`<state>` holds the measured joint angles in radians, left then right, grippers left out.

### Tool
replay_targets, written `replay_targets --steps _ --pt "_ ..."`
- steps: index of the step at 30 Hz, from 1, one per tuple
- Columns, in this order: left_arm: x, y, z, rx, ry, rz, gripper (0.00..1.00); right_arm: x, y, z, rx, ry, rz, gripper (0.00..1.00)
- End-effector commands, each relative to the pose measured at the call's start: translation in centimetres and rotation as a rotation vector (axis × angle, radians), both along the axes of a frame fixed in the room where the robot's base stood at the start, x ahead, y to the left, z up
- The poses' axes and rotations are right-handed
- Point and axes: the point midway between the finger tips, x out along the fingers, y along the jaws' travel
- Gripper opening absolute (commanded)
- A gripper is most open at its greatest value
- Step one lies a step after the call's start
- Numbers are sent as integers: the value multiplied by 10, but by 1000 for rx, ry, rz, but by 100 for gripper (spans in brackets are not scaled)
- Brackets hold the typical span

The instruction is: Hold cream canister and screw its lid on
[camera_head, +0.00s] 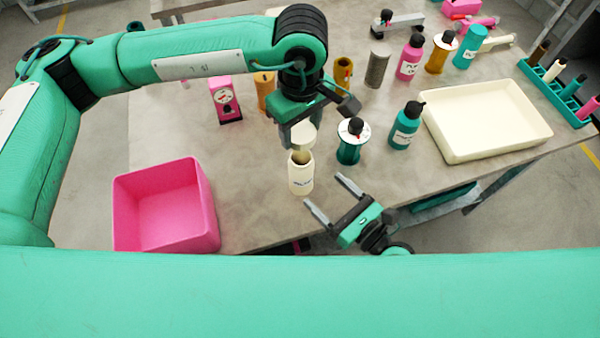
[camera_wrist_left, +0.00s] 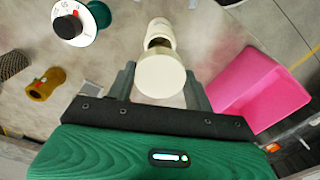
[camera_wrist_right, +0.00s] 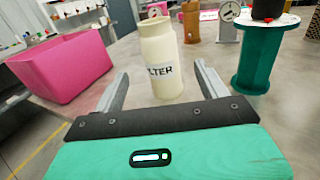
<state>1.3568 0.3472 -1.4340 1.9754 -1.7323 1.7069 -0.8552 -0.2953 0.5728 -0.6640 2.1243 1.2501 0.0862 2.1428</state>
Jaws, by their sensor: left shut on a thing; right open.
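The cream canister (camera_head: 301,177) stands upright on the table with its top open. Its label faces my right gripper, and the canister (camera_wrist_right: 163,62) lies ahead between the fingers in the right wrist view. My left gripper (camera_head: 302,128) is shut on the cream lid (camera_head: 303,136) and holds it just above and behind the canister's mouth. The lid (camera_wrist_left: 160,75) also shows between the fingers in the left wrist view, covering part of the canister (camera_wrist_left: 160,34). My right gripper (camera_head: 328,190) is open, its fingers pointing at the canister, not visibly touching it.
A pink bin (camera_head: 166,206) stands on the left of the table. A cream tray (camera_head: 487,119) lies farther right. Several other bottles and parts stand behind.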

Motion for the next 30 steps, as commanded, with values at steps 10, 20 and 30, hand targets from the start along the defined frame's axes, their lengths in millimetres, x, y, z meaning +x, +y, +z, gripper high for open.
replay_targets --steps 10,20,30 --pt "0 0 0 0 0 0 31 24 22 0 2 -1 -3 75" --pt "0 0 0 0 0 -1 31 56 50 0 2 -1 -3 75" --pt "0 0 0 0 0 -1 31 82 74 -1 -1 1 -1 75"
